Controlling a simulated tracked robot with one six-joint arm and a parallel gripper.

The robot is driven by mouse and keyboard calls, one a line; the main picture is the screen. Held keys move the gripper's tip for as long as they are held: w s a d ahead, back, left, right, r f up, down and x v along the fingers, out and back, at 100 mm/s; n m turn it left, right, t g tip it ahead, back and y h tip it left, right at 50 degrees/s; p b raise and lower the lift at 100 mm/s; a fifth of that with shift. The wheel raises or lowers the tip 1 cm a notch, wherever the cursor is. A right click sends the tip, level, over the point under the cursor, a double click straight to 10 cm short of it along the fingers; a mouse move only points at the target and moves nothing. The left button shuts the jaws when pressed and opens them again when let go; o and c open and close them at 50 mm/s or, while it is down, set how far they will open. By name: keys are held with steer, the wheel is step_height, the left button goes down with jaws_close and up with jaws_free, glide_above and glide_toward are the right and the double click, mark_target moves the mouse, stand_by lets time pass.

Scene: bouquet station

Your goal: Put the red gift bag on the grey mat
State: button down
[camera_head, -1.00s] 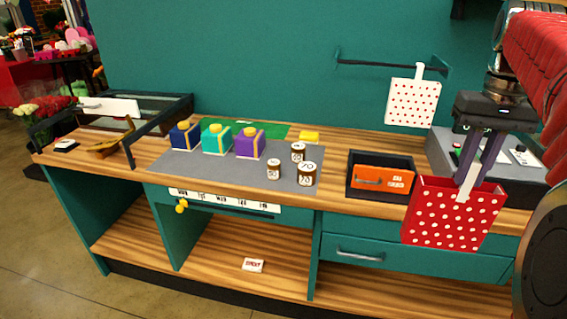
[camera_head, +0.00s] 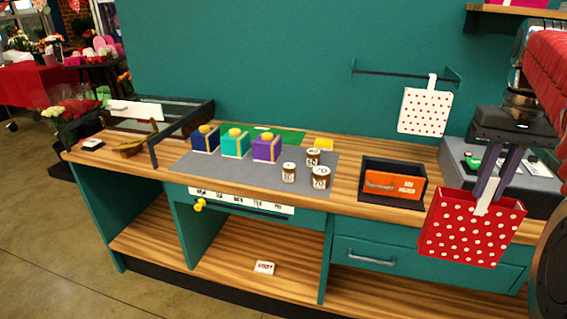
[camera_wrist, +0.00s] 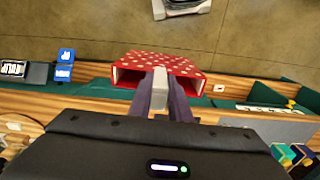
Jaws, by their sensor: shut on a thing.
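The red gift bag (camera_head: 472,232) with white dots hangs from my gripper (camera_head: 487,205) at the right, in front of the counter's front edge. My gripper is shut on the bag's pale handle tab; in the wrist view the fingers (camera_wrist: 167,98) close on it, with the open-topped bag (camera_wrist: 186,66) beyond. The grey mat (camera_head: 225,180) lies on the counter, left of the bag. Blue, teal and purple gift boxes (camera_head: 266,149) stand along its back left, and several brown jars (camera_head: 320,178) stand on its right part.
A dark tray (camera_head: 392,206) with an orange box (camera_head: 394,185) stands between mat and bag. A white dotted bag (camera_head: 425,111) hangs from the wall rail (camera_head: 400,74). A grey unit (camera_head: 460,148) is behind my gripper. The mat's front left looks clear.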

mark_target(465, 193)
steer(key=w+f, duration=0.5)
steer(key=f, duration=0.1)
steer(key=shift+w+f, duration=0.25)
steer(key=shift+w, duration=0.15)
steer(key=w+a+f, duration=0.6)
steer(key=a+f, duration=0.1)
steer(key=f, duration=0.5)
steer(key=a+f+n, duration=0.3)
steer(key=a+f, duration=1.1)
steer(key=a, duration=0.1)
steer(key=shift+w+a, duration=0.2)
